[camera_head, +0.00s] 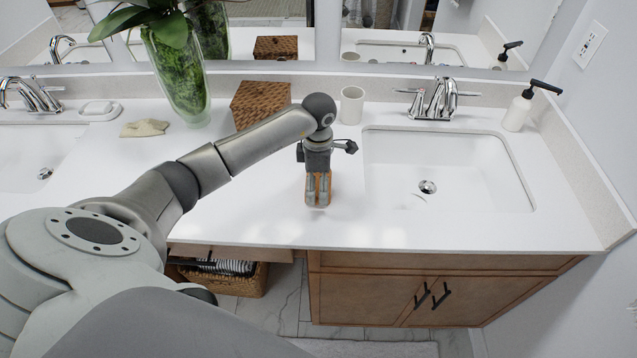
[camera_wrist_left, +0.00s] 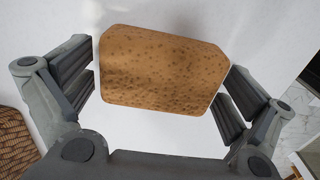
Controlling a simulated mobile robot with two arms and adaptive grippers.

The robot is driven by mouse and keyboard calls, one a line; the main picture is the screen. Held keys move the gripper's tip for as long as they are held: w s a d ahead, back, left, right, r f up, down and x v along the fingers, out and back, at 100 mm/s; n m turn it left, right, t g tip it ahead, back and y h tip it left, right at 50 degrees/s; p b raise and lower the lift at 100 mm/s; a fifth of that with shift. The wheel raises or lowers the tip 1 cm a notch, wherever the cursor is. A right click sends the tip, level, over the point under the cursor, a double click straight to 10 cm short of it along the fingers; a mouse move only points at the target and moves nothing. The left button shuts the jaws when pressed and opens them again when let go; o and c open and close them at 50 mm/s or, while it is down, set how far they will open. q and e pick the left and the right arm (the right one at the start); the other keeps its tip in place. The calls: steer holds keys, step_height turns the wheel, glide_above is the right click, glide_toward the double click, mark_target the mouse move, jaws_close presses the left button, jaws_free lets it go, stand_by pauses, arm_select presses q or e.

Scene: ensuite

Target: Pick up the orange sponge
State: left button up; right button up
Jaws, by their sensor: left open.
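The orange sponge (camera_wrist_left: 160,70) lies flat on the white counter. It is a block with a pitted surface and cut corners. My left gripper (camera_wrist_left: 158,88) is open above it, with one finger pair off each side of the sponge in the left wrist view. Small gaps of white counter show between the sponge and the fingers. In the head view my left gripper (camera_head: 317,203) points down at the counter, left of the right-hand sink, and hides most of the sponge (camera_head: 318,183). My right gripper is not in view.
A woven box (camera_head: 260,103) and a white cup (camera_head: 351,105) stand behind the gripper. A sink (camera_head: 440,165) is to the right, with a faucet (camera_head: 435,100) and a soap dispenser (camera_head: 518,110). A glass vase (camera_head: 180,80) and a beige cloth (camera_head: 144,128) are at the left.

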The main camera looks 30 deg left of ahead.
arm_select(q)
steer(key=c, duration=0.6)
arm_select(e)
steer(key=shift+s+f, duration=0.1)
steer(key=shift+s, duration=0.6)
arm_select(q)
steer(key=shift+r, duration=0.1)
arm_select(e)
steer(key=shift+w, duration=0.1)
arm_select(q)
steer(key=shift+r+b, duration=0.5)
steer(key=shift+b, duration=0.05)
steer(key=s+d+r+b, duration=0.1)
steer(key=s+d+r, duration=0.1)
steer(key=s+r, duration=0.2)
steer(key=s+d+r+b, duration=0.2)
steer(key=s+r, duration=0.2)
steer(key=s+d+r+b, duration=0.1)
steer(key=s+d+r, duration=0.1)
steer(key=s+r, duration=0.2)
steer(key=shift+s+d+b, duration=0.15)
steer(key=shift+s+b, duration=0.15)
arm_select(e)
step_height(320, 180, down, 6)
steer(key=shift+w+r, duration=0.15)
